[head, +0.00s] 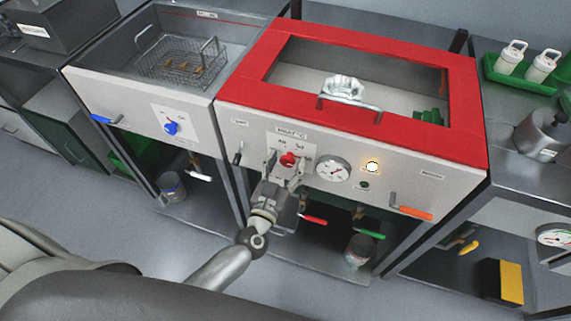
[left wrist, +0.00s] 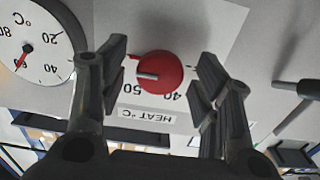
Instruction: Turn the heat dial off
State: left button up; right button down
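The red heat dial (head: 288,159) is on the white front panel of the red-lidded unit. In the left wrist view the dial (left wrist: 165,72) is upside down, above an inverted "HEAT °C" label (left wrist: 147,112). Its pale pointer mark points left in that view, close to the 50 marking; a 40 shows on the other side. My left gripper (head: 281,178) is at the panel, just below the dial in the head view. In the left wrist view its fingers (left wrist: 160,80) are open, one on each side of the dial, with gaps visible. My right gripper is not in view.
A round gauge (head: 332,170) and a lit lamp (head: 372,166) are right of the dial. Red (head: 313,219), green (head: 369,234) and orange (head: 411,212) handles are near. A blue dial (head: 171,128) is on the left unit, with a wire basket (head: 180,62).

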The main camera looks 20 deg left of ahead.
pick_arm(q)
jog(key=c, duration=1)
